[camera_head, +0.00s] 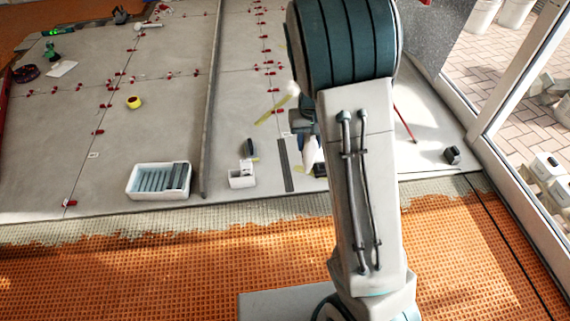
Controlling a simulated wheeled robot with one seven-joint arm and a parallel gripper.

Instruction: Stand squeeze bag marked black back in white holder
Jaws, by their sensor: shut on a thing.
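My arm crosses the right half of the view and hides part of my gripper (306,132), which points down at the tiled floor. It is shut on a pale, tapering thing that looks like the squeeze bag (311,154). A dark patch shows near its lower end, and any marking is too small to read. A small white holder (240,182) stands on the tiles to the left of the bag. A small whitish piece shows at its top. The bag is apart from the holder.
A white tray (133,190) with grey strips stands farther left. A dark upright piece (252,149) and a dark flat strip (285,165) lie near the holder. A long grey bar (211,100) runs across the tiles. Red clips line the joints. Orange matting (150,270) lies in front.

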